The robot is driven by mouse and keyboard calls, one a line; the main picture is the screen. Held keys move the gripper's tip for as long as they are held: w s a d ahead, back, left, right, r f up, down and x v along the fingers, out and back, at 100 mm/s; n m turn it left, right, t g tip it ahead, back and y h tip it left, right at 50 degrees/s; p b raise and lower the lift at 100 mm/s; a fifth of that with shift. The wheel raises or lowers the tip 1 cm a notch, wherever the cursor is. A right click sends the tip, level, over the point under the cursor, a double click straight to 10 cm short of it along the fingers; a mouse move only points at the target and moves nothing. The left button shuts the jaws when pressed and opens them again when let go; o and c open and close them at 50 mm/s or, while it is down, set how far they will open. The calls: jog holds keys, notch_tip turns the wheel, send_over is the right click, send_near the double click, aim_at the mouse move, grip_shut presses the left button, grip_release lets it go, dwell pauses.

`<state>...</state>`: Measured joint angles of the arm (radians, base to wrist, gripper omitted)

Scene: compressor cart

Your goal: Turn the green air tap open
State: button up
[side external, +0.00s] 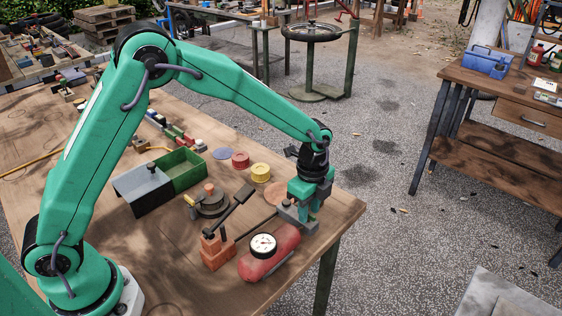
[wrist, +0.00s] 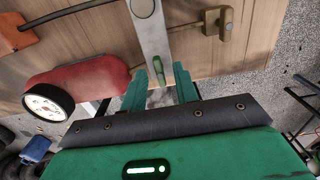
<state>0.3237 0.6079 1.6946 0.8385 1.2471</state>
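A small green tap handle (wrist: 158,76) sits at the end of a grey metal bar (wrist: 151,35) in the wrist view. My gripper (wrist: 163,82) is open, with one teal finger left of the handle and one right of it. A gap shows on both sides, so the fingers do not seem to press on it. In the side view my gripper (side external: 304,205) points down at a grey block (side external: 293,216) beside the red air tank (side external: 272,250). The tap handle cannot be told apart from the gripper there.
A white gauge (side external: 263,245) sits on the tank and shows in the wrist view (wrist: 47,106). An orange block (side external: 217,250) with a dark lever (side external: 240,200) stands left of the tank. A brass fitting (wrist: 222,25) lies right of the bar. The table edge is close.

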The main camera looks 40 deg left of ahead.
grip_shut()
